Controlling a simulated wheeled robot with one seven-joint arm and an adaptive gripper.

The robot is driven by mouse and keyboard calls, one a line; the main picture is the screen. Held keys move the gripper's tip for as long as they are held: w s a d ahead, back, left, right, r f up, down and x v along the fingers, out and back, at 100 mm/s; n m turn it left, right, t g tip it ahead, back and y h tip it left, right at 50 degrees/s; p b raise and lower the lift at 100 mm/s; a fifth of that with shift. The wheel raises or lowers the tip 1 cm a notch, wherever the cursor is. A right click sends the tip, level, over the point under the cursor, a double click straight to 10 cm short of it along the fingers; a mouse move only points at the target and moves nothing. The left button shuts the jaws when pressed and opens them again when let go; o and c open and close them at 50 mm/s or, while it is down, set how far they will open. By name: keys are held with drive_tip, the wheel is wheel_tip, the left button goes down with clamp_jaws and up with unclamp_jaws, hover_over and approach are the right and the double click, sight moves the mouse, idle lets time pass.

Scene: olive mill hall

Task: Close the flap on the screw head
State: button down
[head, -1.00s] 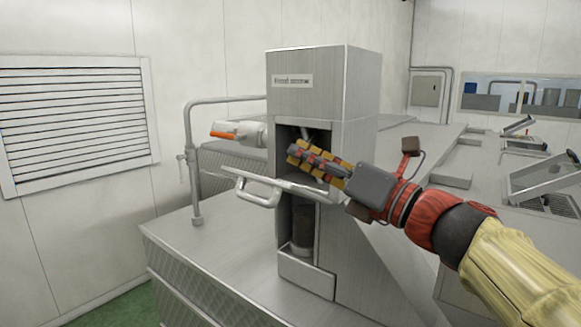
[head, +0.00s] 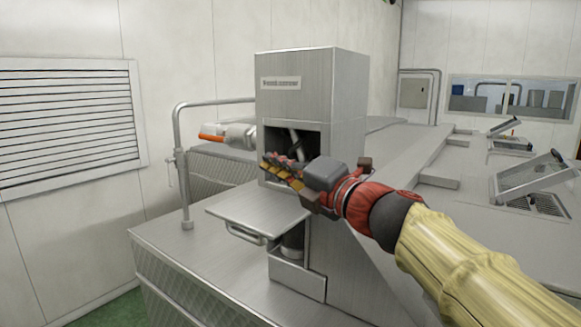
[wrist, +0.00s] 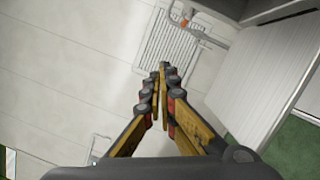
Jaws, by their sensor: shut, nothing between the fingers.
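The screw head (head: 335,90) is a tall grey metal housing with a label and a dark square opening (head: 285,140) in its front. The flap (head: 250,208) is a flat grey plate, open and sticking out from below the opening, its upper face showing. A bar handle (head: 246,234) hangs under its outer edge. My gripper (head: 270,170) is shut and empty, in front of the lower opening and above the flap's inner part. I cannot tell whether it touches the flap. Its closed yellow and red fingers also show in the wrist view (wrist: 162,75).
A pipe with an orange-tipped valve (head: 225,135) and a bent rail (head: 180,150) stand left of the housing. A louvred vent (head: 70,125) is on the left wall. A grey panel (wrist: 255,85) fills the wrist view's right side. Metal decks with tilted lids (head: 525,175) lie right.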

drive_tip(key=w, duration=0.1)
drive_tip(key=w+r+p, duration=0.1)
drive_tip(key=w, duration=0.1)
drive_tip(key=w+r, duration=0.1)
drive_tip(key=shift+w+d, duration=0.35)
drive_tip(key=shift+f, duration=0.1)
idle(1.2)
